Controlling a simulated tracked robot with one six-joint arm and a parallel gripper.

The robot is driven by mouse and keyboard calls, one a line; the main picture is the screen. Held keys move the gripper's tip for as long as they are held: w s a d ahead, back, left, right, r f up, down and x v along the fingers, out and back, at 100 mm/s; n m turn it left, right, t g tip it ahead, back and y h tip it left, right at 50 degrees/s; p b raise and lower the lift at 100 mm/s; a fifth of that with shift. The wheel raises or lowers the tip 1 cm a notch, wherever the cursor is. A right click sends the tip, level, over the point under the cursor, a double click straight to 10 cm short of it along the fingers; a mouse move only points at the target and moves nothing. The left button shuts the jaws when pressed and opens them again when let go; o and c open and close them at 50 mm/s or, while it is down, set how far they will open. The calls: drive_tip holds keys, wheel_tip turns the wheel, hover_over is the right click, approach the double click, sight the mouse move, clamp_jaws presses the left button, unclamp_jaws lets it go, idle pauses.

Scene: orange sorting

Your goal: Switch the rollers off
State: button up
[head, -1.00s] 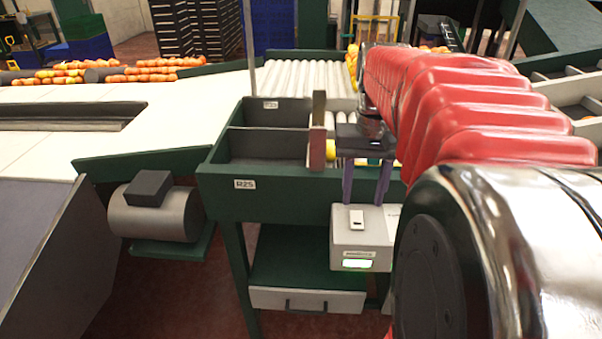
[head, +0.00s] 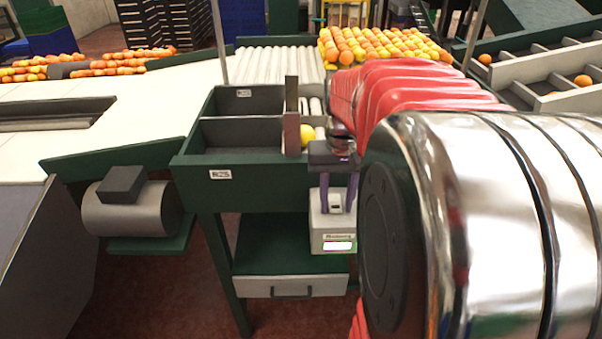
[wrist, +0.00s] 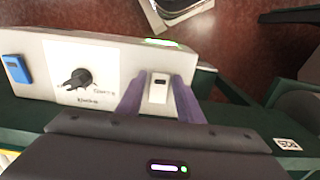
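A pale grey control box (head: 327,238) hangs at the front of the green sorting table. A white rocker switch (wrist: 158,88) with a small dark mark is on its face; it also shows in the head view (head: 336,202). In the wrist view a black rotary knob (wrist: 77,80) with blurred lettering and a blue switch (wrist: 15,68) sit left of it. My gripper (wrist: 157,96) is open and empty, its purple fingers on either side of the white switch. In the head view my gripper (head: 337,208) reaches down onto the box. Contact cannot be told.
A green-lit display (head: 339,246) is on the box. White rollers (head: 281,60) lie behind the divided green bin (head: 240,168), with many oranges (head: 385,46) beyond. A yellow fruit (head: 307,134) is by the bin's paddle. A grey motor (head: 130,207) is at left; my arm blocks the right.

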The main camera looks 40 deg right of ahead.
drive_tip(key=c, duration=0.8)
drive_tip(key=shift+d+g, duration=0.1)
drive_tip(key=shift+g, duration=0.2)
drive_tip(key=shift+w+d+r+g+y, duration=0.1)
drive_tip(key=shift+w+d+g+y, duration=0.1)
drive_tip(key=shift+g+y, duration=0.35)
drive_tip(key=shift+w+d+r+g+y, duration=0.1)
drive_tip(key=shift+w+g+y, duration=0.05)
drive_tip(key=shift+g+y, duration=0.35)
drive_tip(key=o, duration=1.1)
drive_tip(key=shift+a, duration=0.1)
drive_tip(key=shift+c, duration=0.2)
